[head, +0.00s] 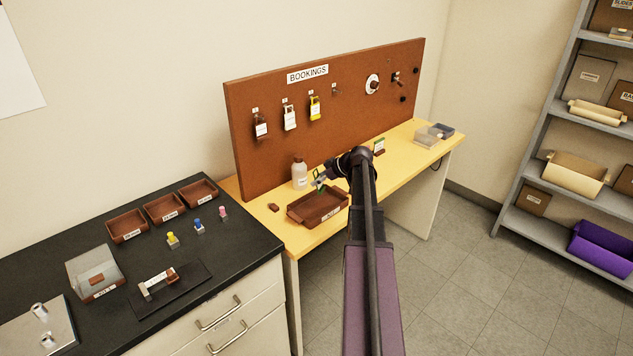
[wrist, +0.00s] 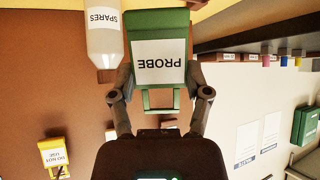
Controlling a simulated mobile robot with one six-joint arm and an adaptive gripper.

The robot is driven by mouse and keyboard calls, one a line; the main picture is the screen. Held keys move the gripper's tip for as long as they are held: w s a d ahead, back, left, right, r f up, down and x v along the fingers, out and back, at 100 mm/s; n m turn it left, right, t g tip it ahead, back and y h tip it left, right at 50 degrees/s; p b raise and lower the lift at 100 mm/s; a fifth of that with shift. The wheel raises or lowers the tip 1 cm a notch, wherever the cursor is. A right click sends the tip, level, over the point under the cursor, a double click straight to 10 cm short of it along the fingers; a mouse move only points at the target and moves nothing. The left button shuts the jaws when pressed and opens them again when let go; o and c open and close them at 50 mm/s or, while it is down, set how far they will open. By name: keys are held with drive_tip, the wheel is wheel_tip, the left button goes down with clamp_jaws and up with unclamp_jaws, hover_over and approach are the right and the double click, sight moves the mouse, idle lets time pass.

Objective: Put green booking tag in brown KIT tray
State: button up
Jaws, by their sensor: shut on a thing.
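The green booking tag (wrist: 160,20) is in my gripper (wrist: 160,98), with its white PROBE label upside down in the wrist view. The fingers are shut on its handle end. In the head view the tag (head: 319,183) is small and partly hidden by my gripper (head: 327,176). It is held above the back part of the brown KIT tray (head: 296,214), which lies on the yellow bench in front of the board. The tray's inside looks empty where it shows. I cannot tell the tag's exact height above it.
A SPARES bottle (head: 299,174) stands just behind the tray, close to the tag; it also shows in the wrist view (wrist: 103,45). The brown BOOKINGS board (head: 330,110) with hanging tags rises behind. A small brown block (head: 273,207) lies left of the tray.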

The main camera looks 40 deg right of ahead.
sight(321, 188)
wheel_tip(321, 188, down, 7)
drive_tip(key=b, duration=0.7)
drive_tip(key=shift+f, duration=0.2)
idle(0.7)
drive_tip(key=o, duration=1.4)
drive_tip(key=shift+c, duration=0.3)
drive_tip(key=shift+s+d+r+p, duration=0.35)
drive_tip(key=shift+s+r+p, duration=0.3)
drive_tip(key=shift+r+p, duration=0.5)
drive_tip(key=shift+s+d+r+p, duration=0.4)
drive_tip(key=shift+s+r+p, duration=0.3)
drive_tip(key=shift+r+p, duration=0.4)
drive_tip(key=shift+s+d+r+p, duration=0.35)
drive_tip(key=shift+s+r+p, duration=0.3)
drive_tip(key=shift+r+p, duration=0.45)
